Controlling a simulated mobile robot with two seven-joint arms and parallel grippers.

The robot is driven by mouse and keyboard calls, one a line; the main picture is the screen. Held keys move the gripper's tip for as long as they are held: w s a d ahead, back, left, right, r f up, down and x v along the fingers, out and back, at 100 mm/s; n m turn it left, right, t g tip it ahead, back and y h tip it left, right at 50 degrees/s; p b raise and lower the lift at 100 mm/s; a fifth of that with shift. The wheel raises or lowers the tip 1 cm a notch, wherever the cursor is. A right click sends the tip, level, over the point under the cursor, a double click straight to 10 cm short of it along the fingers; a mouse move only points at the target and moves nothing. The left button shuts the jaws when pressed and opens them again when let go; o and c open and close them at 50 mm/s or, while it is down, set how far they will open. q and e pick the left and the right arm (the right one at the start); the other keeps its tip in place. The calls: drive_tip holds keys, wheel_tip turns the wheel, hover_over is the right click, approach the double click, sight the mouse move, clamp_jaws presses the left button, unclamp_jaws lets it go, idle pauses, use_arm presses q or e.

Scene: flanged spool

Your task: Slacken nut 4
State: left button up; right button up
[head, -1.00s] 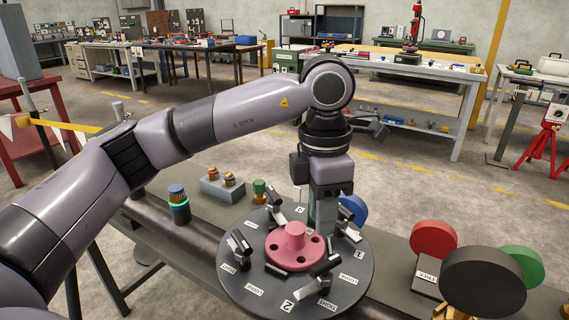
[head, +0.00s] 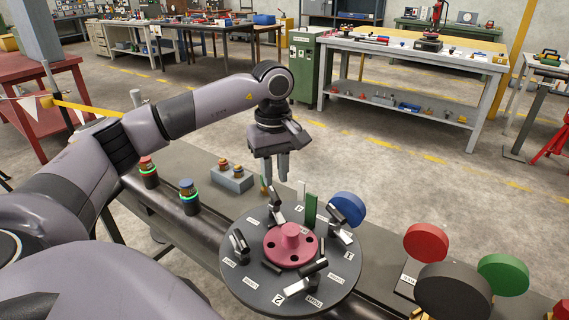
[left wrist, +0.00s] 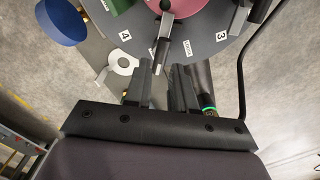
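A pink flanged spool (head: 291,243) is fixed on a dark round plate (head: 330,290) with several black-and-silver lever nuts around it. The lever nearest label 4, taken as nut 4 (head: 275,212), is at the plate's back; in the left wrist view its lever (left wrist: 163,45) is beside label 4 (left wrist: 125,36), ahead of the finger gap. My left gripper (head: 275,172) points down, above and behind the plate, apart from it. Its fingers (left wrist: 161,88) are parted, with nothing visible between them. My right gripper is in neither view.
Green and white upright parts (head: 310,208) and a blue disc (head: 347,207) stand behind the plate. Red (head: 426,242), green (head: 503,274) and black discs (head: 453,290) stand right. Two cylinders with green rings (head: 189,196) and a grey block (head: 232,179) are on the bench left.

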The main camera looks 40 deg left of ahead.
sight(274, 193)
use_arm(q)
drive_tip(key=shift+a, duration=0.2)
drive_tip(key=shift+f, duration=0.3)
wheel_tip(274, 193, down, 7)
drive_tip(key=b, duration=0.6)
drive_tip(key=shift+r, duration=0.2)
drive_tip(key=shift+f, duration=0.15)
drive_tip(key=shift+n, duration=1.1)
drive_tip(key=shift+r+n+b, duration=0.2)
drive_tip(key=shift+n+b, duration=0.15)
drive_tip(key=shift+n, duration=0.75)
drive_tip(key=n+b, duration=0.1)
drive_tip(key=n, duration=0.3)
drive_tip(key=n+b, duration=0.1)
drive_tip(key=n, duration=0.3)
drive_tip(key=shift+r+n+p, duration=0.15)
drive_tip(key=shift+n+p, duration=0.25)
drive_tip(key=shift+n, duration=0.4)
drive_tip(key=shift+n+p, duration=0.4)
drive_tip(key=shift+n, duration=0.7)
drive_tip(key=n+p, duration=0.1)
drive_tip(key=n, duration=0.2)
drive_tip(key=shift+n+p, duration=0.5)
drive_tip(key=shift+n, duration=0.7)
drive_tip(key=shift+m, duration=1.2)
wheel_tip(274, 193, up, 7)
drive_tip(key=p, duration=0.6)
